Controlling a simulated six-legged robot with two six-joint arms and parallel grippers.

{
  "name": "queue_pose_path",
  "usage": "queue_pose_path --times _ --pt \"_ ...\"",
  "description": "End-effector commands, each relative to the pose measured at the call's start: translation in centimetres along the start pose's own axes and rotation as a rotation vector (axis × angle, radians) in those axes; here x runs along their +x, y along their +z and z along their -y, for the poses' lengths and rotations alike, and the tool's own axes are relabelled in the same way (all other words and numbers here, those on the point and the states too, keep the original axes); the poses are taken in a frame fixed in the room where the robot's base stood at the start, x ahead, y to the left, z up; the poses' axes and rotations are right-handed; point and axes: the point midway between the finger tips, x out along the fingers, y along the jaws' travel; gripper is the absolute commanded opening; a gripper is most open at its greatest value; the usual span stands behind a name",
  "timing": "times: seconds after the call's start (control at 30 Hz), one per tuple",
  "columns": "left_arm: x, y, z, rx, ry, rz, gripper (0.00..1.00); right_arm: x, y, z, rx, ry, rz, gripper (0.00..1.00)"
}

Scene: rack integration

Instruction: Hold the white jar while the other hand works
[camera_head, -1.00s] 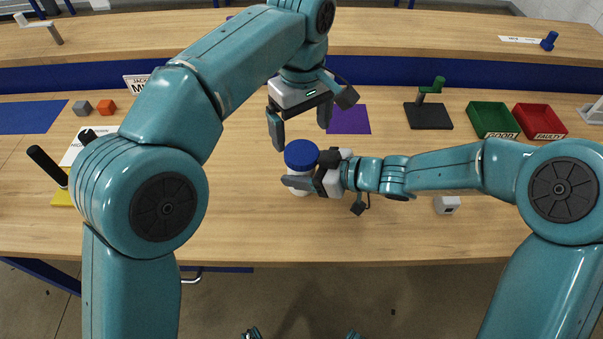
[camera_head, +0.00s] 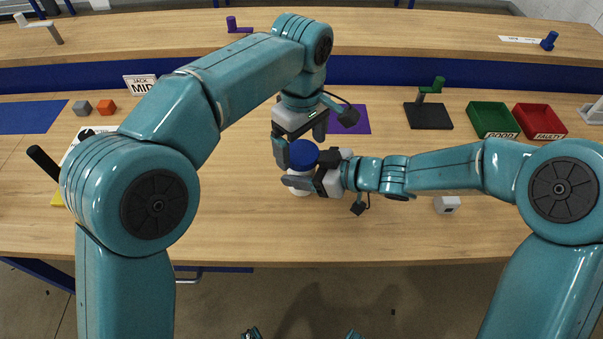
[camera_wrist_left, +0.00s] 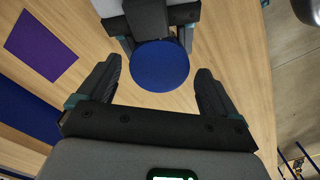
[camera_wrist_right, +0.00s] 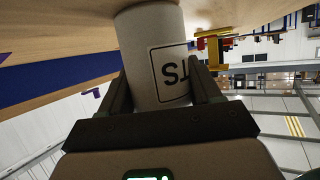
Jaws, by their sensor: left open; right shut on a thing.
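The white jar (camera_head: 300,190) with a blue lid (camera_head: 302,153) is over the middle of the table. My right gripper (camera_head: 304,181) is shut on the jar's body from the right. The right wrist view shows the white body (camera_wrist_right: 152,50) with a black-framed label between the fingers (camera_wrist_right: 160,90). My left gripper (camera_head: 300,146) is open, pointing down just above and behind the lid. In the left wrist view the blue lid (camera_wrist_left: 160,67) lies ahead of and between the open fingers (camera_wrist_left: 155,85), apart from them. Whether the jar's base touches the table is hidden.
A purple mat (camera_head: 349,119) lies behind the jar. A black stand with a green handle (camera_head: 430,115), a green bin (camera_head: 491,118) and a red bin (camera_head: 538,120) stand at right.

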Motion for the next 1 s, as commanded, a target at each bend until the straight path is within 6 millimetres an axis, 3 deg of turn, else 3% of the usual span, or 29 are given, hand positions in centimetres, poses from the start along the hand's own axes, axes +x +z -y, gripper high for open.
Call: queue_pose_path --times 0.13,0.43,0.47,0.63,0.77,1.0 --pt "1.12 0.01 0.03 0.000 0.000 0.000 0.93 0.00 0.04 -0.02 0.000 0.001 0.001 0.00" --pt "1.35 0.02 0.01 0.000 0.001 0.000 0.93 0.00 0.04 -0.02 0.000 0.001 0.001 0.00" --pt "1.35 0.02 0.01 0.000 0.001 0.000 0.89 0.00 0.04 -0.02 0.000 0.001 0.001 0.00" --pt "1.34 0.02 0.01 0.000 0.000 0.000 0.35 0.00 0.04 -0.02 0.000 0.001 0.001 0.00" --pt "1.34 0.03 0.02 0.031 0.000 0.000 0.35 0.00 0.04 -0.03 0.001 0.001 0.001 0.00" --pt "1.35 0.02 0.04 0.280 -0.001 0.001 0.35 -0.01 0.05 -0.05 0.001 0.001 0.001 0.00"
